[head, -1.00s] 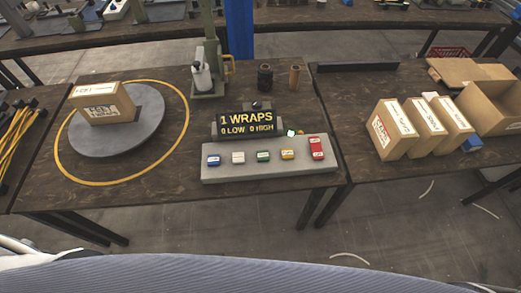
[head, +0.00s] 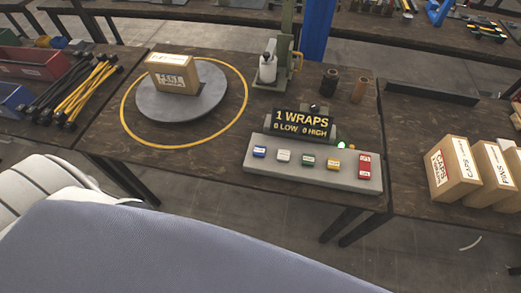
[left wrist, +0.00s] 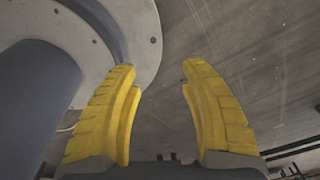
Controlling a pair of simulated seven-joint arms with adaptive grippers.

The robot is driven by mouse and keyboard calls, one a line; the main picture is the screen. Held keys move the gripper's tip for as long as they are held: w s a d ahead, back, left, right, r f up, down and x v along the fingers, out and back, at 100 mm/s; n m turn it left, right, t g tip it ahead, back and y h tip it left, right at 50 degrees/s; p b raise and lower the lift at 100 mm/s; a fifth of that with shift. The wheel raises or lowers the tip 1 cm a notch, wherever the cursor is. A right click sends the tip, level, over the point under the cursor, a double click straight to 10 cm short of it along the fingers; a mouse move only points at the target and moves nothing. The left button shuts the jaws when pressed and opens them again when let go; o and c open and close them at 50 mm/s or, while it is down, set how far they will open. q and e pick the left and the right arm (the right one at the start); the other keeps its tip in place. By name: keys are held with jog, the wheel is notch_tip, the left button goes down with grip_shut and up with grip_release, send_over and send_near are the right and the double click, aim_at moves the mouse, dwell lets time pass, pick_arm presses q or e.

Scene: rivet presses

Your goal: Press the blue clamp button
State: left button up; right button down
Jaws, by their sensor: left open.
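The blue button (head: 259,152) is the leftmost of several coloured buttons on a grey control panel (head: 262,174) in the head view. To its right are a white, a green, a yellow and a larger red button. A dark display (head: 303,124) behind them reads "1 WRAPS, 0 LOW 0 HIGH". My left gripper (left wrist: 160,78) shows only in the left wrist view, with its yellow fingers apart and nothing between them. No gripper shows in the head view, so its distance to the button cannot be told. My right gripper is out of view.
Left of the panel, a cardboard box (head: 174,80) sits on a grey turntable (head: 156,107) inside a yellow ring. Cardboard boxes (head: 454,170) stand on the right table. Black and yellow cables (head: 92,92) lie at left.

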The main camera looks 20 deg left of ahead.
pick_arm(q)
jog(key=shift+o, duration=0.2)
grip_shut()
dwell(0.3)
dwell(1.1)
